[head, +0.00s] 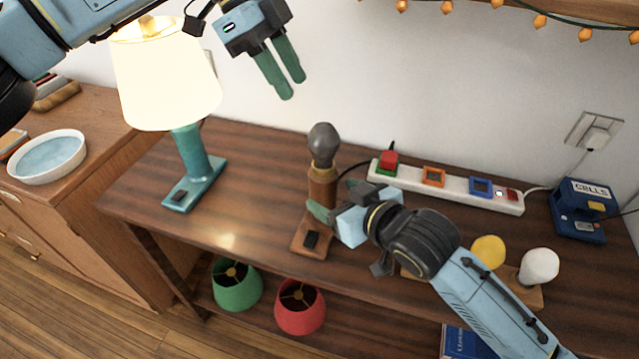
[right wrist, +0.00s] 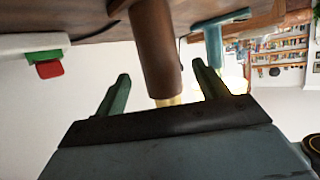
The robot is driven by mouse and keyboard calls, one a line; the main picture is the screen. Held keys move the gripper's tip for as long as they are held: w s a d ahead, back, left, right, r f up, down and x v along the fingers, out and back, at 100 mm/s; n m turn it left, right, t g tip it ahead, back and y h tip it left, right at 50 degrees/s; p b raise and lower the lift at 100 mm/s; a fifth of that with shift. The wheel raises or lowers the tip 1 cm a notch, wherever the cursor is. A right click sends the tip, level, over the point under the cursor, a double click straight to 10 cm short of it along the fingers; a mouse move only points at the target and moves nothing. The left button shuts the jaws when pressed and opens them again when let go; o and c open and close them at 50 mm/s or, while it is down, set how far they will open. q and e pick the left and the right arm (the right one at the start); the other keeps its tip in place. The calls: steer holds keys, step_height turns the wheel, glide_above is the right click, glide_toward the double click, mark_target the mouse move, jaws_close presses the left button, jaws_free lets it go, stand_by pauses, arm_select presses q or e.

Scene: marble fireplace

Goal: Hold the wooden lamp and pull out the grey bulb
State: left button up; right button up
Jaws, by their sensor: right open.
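The wooden lamp (head: 322,186) stands upright on its wooden base, with the grey bulb (head: 323,140) in its top. My right gripper (head: 320,212) is open and low beside the lamp's round stem. In the right wrist view the wooden stem (right wrist: 156,55) shows between the two spread green fingers (right wrist: 160,88); I cannot tell whether they touch it. The grey bulb is out of sight there. My left gripper (head: 292,90) is high in front of the wall, up and left of the bulb. Its fingers show a gap and hold nothing.
A lit teal lamp (head: 192,155) stands to the left. A power strip (head: 450,187) lies behind, right of the wooden lamp. A yellow bulb (head: 488,251) and a white bulb (head: 539,265) stand on the right. Green (head: 236,285) and red (head: 300,307) shades sit below.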

steer(key=x, duration=0.6)
